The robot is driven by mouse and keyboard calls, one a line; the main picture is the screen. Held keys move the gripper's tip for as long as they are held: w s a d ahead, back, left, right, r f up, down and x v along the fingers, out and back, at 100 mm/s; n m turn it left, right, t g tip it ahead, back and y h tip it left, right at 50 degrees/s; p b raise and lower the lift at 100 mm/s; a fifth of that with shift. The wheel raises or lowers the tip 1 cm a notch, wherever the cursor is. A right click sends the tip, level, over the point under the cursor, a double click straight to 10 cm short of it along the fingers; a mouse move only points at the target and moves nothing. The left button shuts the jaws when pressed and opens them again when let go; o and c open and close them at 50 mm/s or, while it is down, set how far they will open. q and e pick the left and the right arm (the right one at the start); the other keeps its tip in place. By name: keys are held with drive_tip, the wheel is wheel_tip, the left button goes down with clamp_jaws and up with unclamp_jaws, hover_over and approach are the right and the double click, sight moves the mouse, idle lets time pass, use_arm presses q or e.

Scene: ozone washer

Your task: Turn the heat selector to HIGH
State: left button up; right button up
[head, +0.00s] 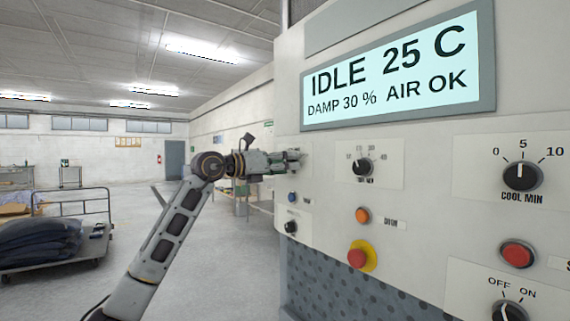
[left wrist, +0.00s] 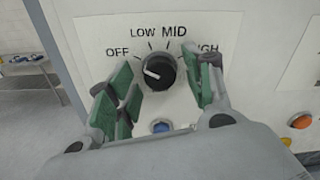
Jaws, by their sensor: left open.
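The heat selector is a black round knob (left wrist: 160,71) with a white pointer line, on a white plate marked OFF, LOW, MID and a partly covered HIGH. The pointer line is turned left, toward the OFF side. My left gripper (left wrist: 168,86) is open, with green-padded fingers on the left and right of the knob. I cannot tell whether they touch it. In the head view my left gripper (head: 294,161) is at the left edge of the panel and hides the heat selector. My right gripper is not in view.
A blue button (left wrist: 161,126) sits just below the knob. Rightward on the panel (head: 430,200) are a timer knob (head: 362,167), an orange button (head: 362,215), a red stop button (head: 357,257) and the COOL MIN knob (head: 521,176). The display (head: 400,68) reads IDLE 25 C.

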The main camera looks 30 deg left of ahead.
use_arm(q)
drive_tip(key=shift+w, duration=0.1)
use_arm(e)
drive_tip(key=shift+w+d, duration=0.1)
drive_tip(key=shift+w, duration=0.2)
use_arm(q)
drive_tip(key=c, duration=1)
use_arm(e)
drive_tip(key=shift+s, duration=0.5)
